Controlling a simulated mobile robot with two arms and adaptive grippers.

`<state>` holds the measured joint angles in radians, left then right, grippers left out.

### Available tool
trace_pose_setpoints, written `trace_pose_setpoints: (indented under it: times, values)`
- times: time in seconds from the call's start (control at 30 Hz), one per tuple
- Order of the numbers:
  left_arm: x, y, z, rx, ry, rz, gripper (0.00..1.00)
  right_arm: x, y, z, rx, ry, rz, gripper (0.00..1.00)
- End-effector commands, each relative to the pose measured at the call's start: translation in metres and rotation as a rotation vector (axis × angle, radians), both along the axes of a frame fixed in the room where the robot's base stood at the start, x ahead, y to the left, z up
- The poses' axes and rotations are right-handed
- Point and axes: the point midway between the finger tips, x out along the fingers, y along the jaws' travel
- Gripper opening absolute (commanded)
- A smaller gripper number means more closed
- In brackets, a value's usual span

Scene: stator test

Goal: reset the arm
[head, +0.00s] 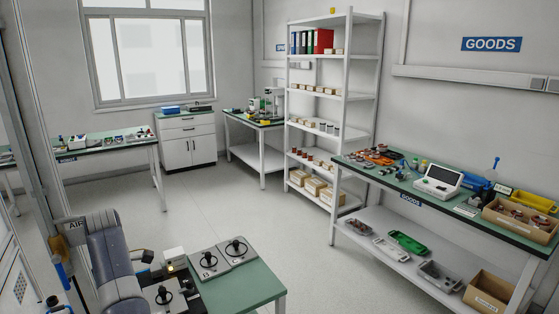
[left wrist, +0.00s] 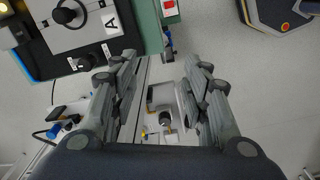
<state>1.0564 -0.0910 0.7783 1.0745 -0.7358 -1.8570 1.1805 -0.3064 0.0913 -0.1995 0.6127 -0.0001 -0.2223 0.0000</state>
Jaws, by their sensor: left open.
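My left gripper (left wrist: 160,68) shows in the left wrist view with its two grey fingers spread apart and nothing between them. It is beside the edge of a green-topped bench (left wrist: 150,25), with a gap of floor and some lower fittings visible between the fingers. In the head view a thick blue-grey arm link, which looks like mine, stands at the lower left; its gripper cannot be made out clearly there. My right gripper is in neither view.
The green test bench (head: 258,285) at lower front carries grey plates (head: 243,250) with black knobs. A goods table (head: 355,171) with trays and boxes stands at right, a white shelf (head: 318,98) behind it. Another bench (head: 115,143) is at far left. The middle floor (head: 200,210) is clear.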

Motion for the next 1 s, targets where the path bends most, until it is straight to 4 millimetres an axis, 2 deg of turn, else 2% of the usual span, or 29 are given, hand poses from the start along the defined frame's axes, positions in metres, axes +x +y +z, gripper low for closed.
trace_pose_setpoints:
  times: [0.03, 0.1, 0.37, 0.57, 0.67, 0.83, 1.0]
  values:
    - [0.000, 0.000, 0.000, 0.000, 0.000, 0.000, 0.43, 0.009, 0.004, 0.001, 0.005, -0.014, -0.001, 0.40]
    - [-0.004, 0.005, -0.005, 0.012, 0.001, -0.005, 0.43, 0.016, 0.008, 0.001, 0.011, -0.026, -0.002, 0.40]
    - [-0.023, 0.023, -0.028, 0.070, -0.002, -0.061, 0.43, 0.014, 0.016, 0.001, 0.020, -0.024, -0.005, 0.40]
    - [-0.044, 0.040, -0.048, 0.135, -0.003, -0.137, 0.43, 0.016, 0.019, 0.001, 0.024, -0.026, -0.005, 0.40]
    - [-0.058, 0.048, -0.060, 0.179, -0.003, -0.196, 0.43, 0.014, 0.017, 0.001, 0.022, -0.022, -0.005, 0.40]
    - [-0.092, 0.060, -0.083, 0.284, 0.003, -0.373, 0.43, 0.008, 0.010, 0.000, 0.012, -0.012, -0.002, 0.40]
    - [-0.128, 0.053, -0.102, 0.382, 0.009, -0.637, 0.43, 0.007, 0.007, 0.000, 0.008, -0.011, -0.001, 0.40]
